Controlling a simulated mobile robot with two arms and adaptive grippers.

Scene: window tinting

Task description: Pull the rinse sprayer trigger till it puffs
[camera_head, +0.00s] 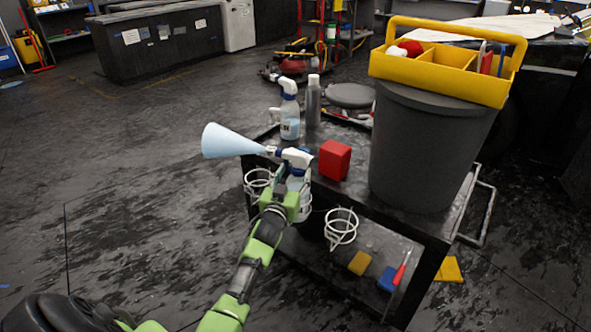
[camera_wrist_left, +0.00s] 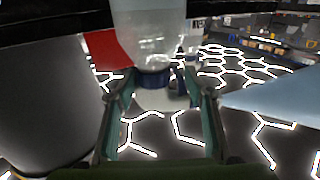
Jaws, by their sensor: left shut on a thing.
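The rinse sprayer (camera_head: 297,158) has a white and blue head and a pale bottle; it stands upright at the cart's near left edge, its lower part partly hidden by my gripper. A pale blue cone of mist (camera_head: 228,142) spreads from its nozzle to the left. My left gripper (camera_head: 284,182) is shut on the sprayer at its head. In the left wrist view, where the scene looks upside down, its fingers (camera_wrist_left: 160,97) lie on both sides of the white head, below the blue collar (camera_wrist_left: 153,80). The mist also shows there (camera_wrist_left: 275,97). My right gripper is not in view.
A second spray bottle (camera_head: 289,118), a grey bottle (camera_head: 313,103) and a red block (camera_head: 335,160) stand on the black cart close by. A dark bin (camera_head: 420,150) under a yellow caddy (camera_head: 440,80) fills its right side. An empty white ring holder (camera_head: 341,226) juts out in front.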

